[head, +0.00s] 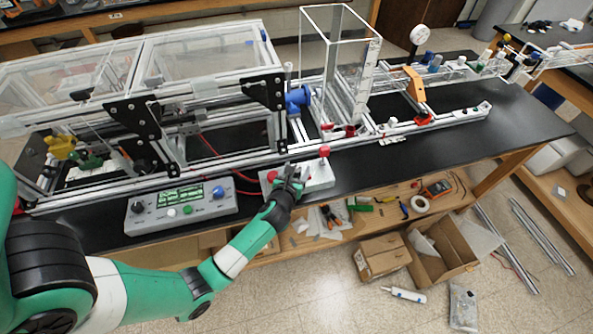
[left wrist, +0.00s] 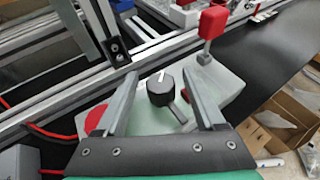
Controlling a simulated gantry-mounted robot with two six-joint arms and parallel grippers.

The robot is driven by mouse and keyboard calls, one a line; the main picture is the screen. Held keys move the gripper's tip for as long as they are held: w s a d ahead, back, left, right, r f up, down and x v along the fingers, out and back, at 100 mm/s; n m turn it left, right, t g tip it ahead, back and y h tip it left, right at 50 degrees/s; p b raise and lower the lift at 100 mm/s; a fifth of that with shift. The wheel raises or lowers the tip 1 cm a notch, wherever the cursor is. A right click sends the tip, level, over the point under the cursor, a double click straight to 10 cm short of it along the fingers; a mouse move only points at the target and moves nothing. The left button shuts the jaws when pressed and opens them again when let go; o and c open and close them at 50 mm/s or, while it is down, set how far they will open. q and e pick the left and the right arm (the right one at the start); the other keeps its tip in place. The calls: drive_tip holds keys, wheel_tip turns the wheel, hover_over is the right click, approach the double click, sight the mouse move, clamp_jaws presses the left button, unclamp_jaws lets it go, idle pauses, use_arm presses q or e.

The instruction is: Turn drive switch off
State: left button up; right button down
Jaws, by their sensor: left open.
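A light grey control box (head: 320,178) sits at the front edge of the black bench. In the left wrist view, its top carries a black rotary knob (left wrist: 161,93) with a white mark, which I take for the drive switch. A round red button (left wrist: 97,119) is left of the knob, and a red-topped lever (left wrist: 213,22) stands to its right. My left gripper (head: 289,178) is over the box and largely hides the knob in the head view. Its fingers are open, one on each side of the knob; I cannot tell whether they touch it. My right gripper is out of view.
A grey control panel (head: 180,210) with a green display and several buttons sits left of the box. The aluminium extrusion frame (head: 230,165) runs close behind. A wooden shelf (head: 380,220) with tools and cardboard boxes (head: 440,255) are below the bench edge.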

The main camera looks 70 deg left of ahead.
use_arm(q)
clamp_jaws()
idle(0.3)
drive_tip(key=shift+n+g+y, duration=0.3)
drive_tip(key=shift+n+g, duration=0.1)
drive_tip(key=n+g+b, duration=0.1)
drive_tip(key=n+g+y+b, duration=0.1)
drive_tip(key=shift+w+d+f+n+g, duration=0.1)
drive_tip(key=shift+w+f+n+g, duration=0.05)
drive_tip(key=shift+n+g, duration=0.2)
drive_tip(key=n+g+b, duration=0.4)
drive_tip(key=g+b, duration=0.1)
drive_tip(key=b, duration=0.4)
drive_tip(key=n+g+b, duration=0.5)
drive_tip(key=b, duration=0.4)
drive_tip(key=shift+f+n+g+b, duration=0.15)
drive_tip(key=shift+n+g+b, duration=0.1)
drive_tip(key=shift+g+b, duration=0.15)
drive_tip(key=shift+r+n+g+b, duration=0.2)
drive_tip(key=shift+n+g+b, duration=0.15)
drive_tip(key=shift+b, duration=0.35)
unclamp_jaws()
drive_tip(key=shift+r, duration=0.1)
